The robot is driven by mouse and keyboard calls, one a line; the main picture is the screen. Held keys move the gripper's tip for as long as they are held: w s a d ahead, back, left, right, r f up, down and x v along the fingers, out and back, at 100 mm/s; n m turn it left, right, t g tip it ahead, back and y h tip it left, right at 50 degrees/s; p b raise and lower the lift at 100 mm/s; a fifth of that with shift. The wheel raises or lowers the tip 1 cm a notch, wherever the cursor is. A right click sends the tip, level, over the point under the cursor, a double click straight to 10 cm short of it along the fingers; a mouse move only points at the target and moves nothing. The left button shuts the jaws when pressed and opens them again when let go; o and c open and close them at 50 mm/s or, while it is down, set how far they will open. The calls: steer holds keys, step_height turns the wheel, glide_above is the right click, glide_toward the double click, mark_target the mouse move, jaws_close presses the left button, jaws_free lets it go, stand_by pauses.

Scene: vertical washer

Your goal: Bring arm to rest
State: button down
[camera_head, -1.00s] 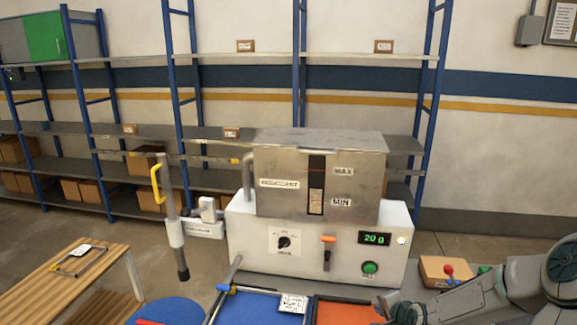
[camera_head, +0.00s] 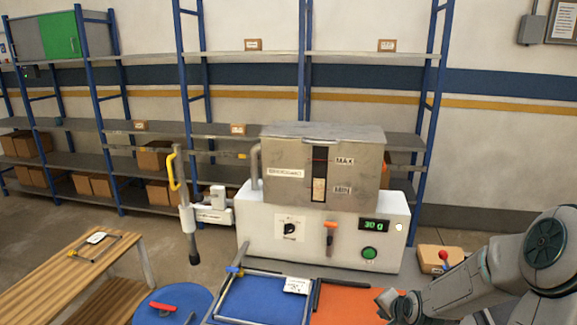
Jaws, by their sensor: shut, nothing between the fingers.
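My arm reaches in from the lower right corner of the head view. My gripper (camera_head: 388,302) is at its left end, low in the picture, over the right part of the orange tray (camera_head: 345,303). The gripper looks shut and holds nothing that I can see. The washer (camera_head: 265,225), a white base with a metal tank (camera_head: 285,150) on top, stands behind and left of the gripper, apart from it. Its green display (camera_head: 374,225) reads about 30 0.
A blue tray (camera_head: 255,305) lies left of the orange one. Shelving (camera_head: 225,135) lines the wall.

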steer(key=s+a+r+n+g, duration=0.1)
steer(key=s+a+r+n, duration=0.2)
steer(key=s+r, duration=0.3)
steer(key=s+a+r+n+g+h, duration=0.1)
steer(key=s+a+r+n, duration=0.3)
steer(key=s+r, duration=0.3)
steer(key=s+a+r+n+g, duration=0.1)
steer(key=s+a+r+n, duration=0.2)
steer(key=s+r, duration=0.4)
steer(key=s, duration=0.5)
steer(key=shift+a+g, duration=0.3)
steer(key=shift+g, duration=0.1)
steer(key=shift+n, duration=0.3)
stand_by(1.1)
